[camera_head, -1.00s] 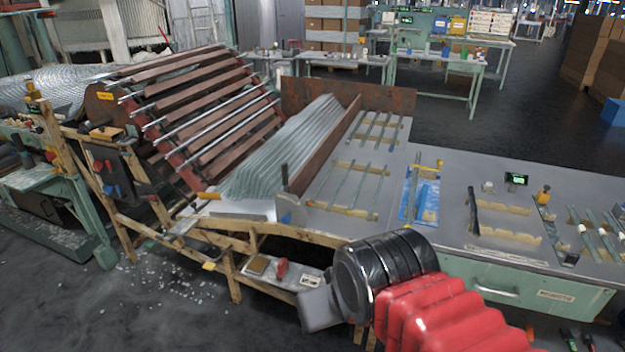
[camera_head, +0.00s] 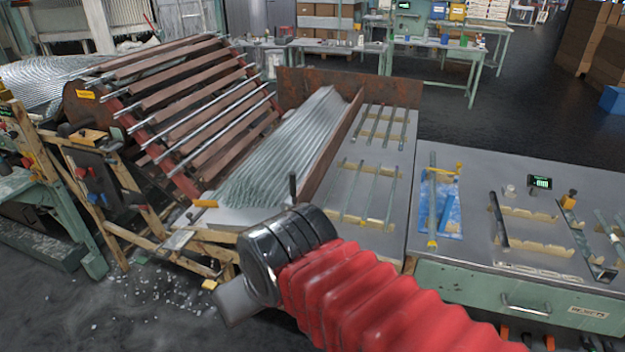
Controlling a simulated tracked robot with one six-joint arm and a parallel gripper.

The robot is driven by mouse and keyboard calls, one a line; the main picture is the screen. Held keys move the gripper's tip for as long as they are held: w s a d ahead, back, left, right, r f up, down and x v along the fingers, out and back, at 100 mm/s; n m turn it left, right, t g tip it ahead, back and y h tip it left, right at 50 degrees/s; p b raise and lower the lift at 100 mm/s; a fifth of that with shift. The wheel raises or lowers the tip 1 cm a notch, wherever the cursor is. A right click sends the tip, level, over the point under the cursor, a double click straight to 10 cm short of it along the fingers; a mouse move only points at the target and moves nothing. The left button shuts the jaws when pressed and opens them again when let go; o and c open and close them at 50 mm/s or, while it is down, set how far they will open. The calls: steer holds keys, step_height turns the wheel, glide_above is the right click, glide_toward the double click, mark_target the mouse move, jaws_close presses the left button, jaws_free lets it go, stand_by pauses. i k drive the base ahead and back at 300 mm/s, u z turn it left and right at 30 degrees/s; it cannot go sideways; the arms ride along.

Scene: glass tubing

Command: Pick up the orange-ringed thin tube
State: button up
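Several thin glass tubes (camera_head: 368,192) lie side by side across wooden notched strips on the grey bench, right of the rusty plate. A second group of tubes (camera_head: 385,125) lies farther back. No orange ring can be made out on any of them at this size. A single upright-lying rod or tube (camera_head: 433,195) with a yellow-orange mark at its near end lies over a blue pad (camera_head: 448,205). My arm's black wrist and the grey end of my gripper (camera_head: 236,302) are low in front of the bench, apart from the tubes. The fingers cannot be made out.
A sloping bed of glass tubes (camera_head: 285,150) runs down beside the rusty plate (camera_head: 335,150). A slatted rack (camera_head: 190,110) stands at left. A dark rod (camera_head: 498,220), a small display (camera_head: 540,182) and wooden holders (camera_head: 530,213) occupy the right bench.

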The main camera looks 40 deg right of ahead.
mark_target(333, 183)
steer(key=z, duration=0.2)
steer(key=i, duration=0.9)
steer(key=z, duration=0.5)
